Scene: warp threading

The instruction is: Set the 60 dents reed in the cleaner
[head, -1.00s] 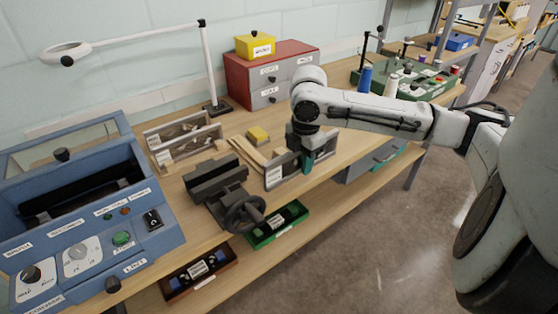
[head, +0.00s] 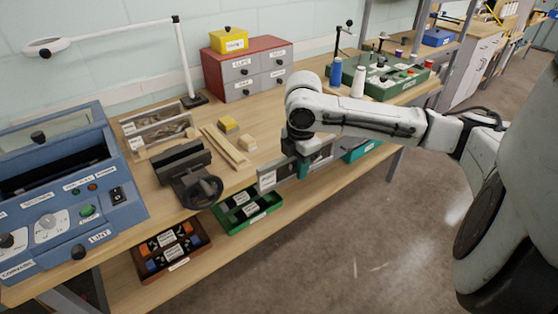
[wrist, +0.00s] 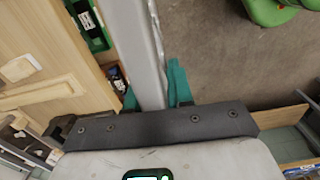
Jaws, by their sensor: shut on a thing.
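My gripper (head: 312,172), with teal fingers, is shut on a long grey reed (head: 292,175) at the bench's front edge. The reed carries a white label at its left end, too small to read. In the wrist view the reed (wrist: 140,50) runs up between the teal fingers (wrist: 155,92). The blue cleaner (head: 112,222) stands at the far left of the bench, well away from my gripper, with a dark open slot, dials and a LINT label. Other labelled reeds stand in a rack (head: 133,127) behind the vise.
A dark vise (head: 180,165) with a handwheel stands between cleaner and reed. Green (head: 250,222) and brown (head: 150,262) trays sit below the bench front.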

